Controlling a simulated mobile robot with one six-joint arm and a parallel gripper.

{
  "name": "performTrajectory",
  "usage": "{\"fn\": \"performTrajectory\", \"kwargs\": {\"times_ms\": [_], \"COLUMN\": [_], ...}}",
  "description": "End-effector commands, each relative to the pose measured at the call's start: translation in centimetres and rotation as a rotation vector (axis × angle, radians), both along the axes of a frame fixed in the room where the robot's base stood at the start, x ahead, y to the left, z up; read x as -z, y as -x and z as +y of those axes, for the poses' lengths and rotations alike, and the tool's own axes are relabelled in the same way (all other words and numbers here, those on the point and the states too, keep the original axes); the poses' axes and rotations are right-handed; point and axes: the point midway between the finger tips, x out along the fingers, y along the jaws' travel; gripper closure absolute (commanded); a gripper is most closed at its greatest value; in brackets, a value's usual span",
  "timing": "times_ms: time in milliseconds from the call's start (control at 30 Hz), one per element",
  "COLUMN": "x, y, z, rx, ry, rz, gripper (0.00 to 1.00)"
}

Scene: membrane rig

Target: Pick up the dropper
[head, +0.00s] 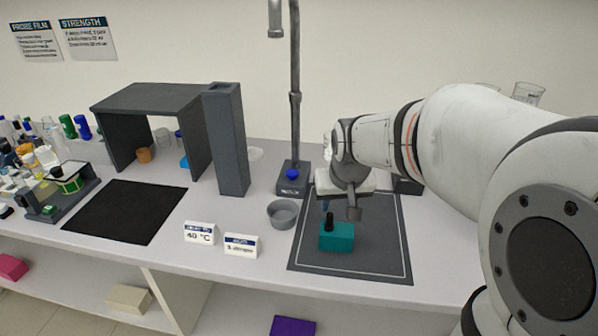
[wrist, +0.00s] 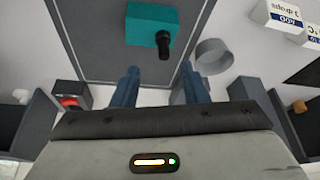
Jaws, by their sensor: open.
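The dropper (head: 329,222) shows as a black top standing in a teal block (head: 343,238) on the dark grey mat (head: 384,262). Its lower part is hidden in the block. In the wrist view the dropper (wrist: 164,43) sticks up from the right part of the teal block (wrist: 148,20). My gripper (head: 326,206) is above and behind the block in the head view. In the wrist view my gripper (wrist: 157,82) has its two blue fingers apart with nothing between them, and the dropper lies ahead of the fingertips.
A grey bowl (head: 282,214) stands left of the mat, with two small label signs (head: 200,233) farther left. A tall grey column (head: 228,145) and a dark shelf (head: 150,97) stand at the back left. A thin stand (head: 294,110) rises behind the mat.

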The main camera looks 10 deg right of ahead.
Motion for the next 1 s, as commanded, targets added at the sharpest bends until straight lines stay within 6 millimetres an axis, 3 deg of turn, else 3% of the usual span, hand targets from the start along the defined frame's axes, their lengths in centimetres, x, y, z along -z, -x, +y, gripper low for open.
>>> {"fn": "performTrajectory", "kwargs": {"times_ms": [133, 700, 1000], "x": [0.9, 7.2, 7.6], "y": [-1.9, -4.4, -4.6], "z": [0.0, 0.3, 0.2], "rx": [0.006, 0.006, 0.007], "ry": [-0.001, 0.0, 0.0], "rz": [-0.011, -0.01, -0.014], "gripper": [0.6, 0.6, 0.6]}}
